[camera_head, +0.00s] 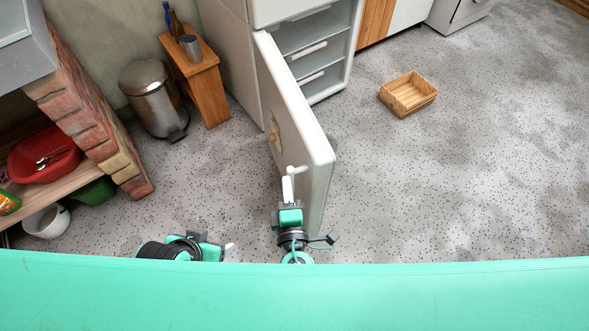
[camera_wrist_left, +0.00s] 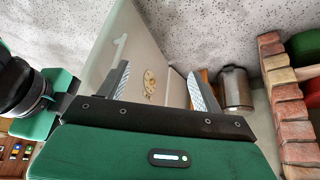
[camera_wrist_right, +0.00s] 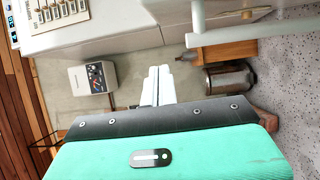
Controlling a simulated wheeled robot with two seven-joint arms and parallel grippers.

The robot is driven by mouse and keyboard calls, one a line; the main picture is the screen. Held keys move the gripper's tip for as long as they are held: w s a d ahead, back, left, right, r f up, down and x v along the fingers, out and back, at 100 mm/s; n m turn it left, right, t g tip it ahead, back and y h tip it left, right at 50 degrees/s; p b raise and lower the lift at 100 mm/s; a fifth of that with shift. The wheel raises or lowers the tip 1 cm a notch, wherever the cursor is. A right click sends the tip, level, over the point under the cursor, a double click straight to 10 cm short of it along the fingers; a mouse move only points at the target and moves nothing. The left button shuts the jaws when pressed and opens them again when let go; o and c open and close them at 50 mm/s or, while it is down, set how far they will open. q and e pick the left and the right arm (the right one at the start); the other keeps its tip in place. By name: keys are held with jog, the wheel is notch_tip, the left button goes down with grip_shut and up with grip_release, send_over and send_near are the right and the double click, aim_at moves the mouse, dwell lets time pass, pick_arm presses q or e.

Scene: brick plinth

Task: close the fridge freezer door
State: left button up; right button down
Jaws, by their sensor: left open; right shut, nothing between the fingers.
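The freezer door (camera_head: 290,120) is white and stands wide open, swung out from the fridge freezer (camera_head: 225,55) toward me. My left gripper (camera_wrist_left: 160,75) is open, low and left of the door.
A metal bin (camera_head: 154,95) and a wooden stand (camera_head: 203,85) are left of the freezer. A brick plinth (camera_head: 95,120) stands further left, with a red basin (camera_head: 40,155) on a shelf. A wooden crate (camera_head: 408,94) lies right on open speckled floor.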

pick_arm(q)
jog(key=shift+s+a+f+g+y+p, duration=0.15)
jog(key=shift+s+a+g+y+p, duration=0.05)
jog(key=shift+s+a+g+p, duration=0.2)
jog(key=shift+s+a+f+g+y+p, duration=0.2)
jog(key=shift+a+g+p, duration=0.1)
jog(key=shift+a, duration=0.2)
pick_arm(e)
jog(key=w+d, duration=0.2)
jog(key=w, duration=0.8)
jog(key=shift+w+d, duration=0.3)
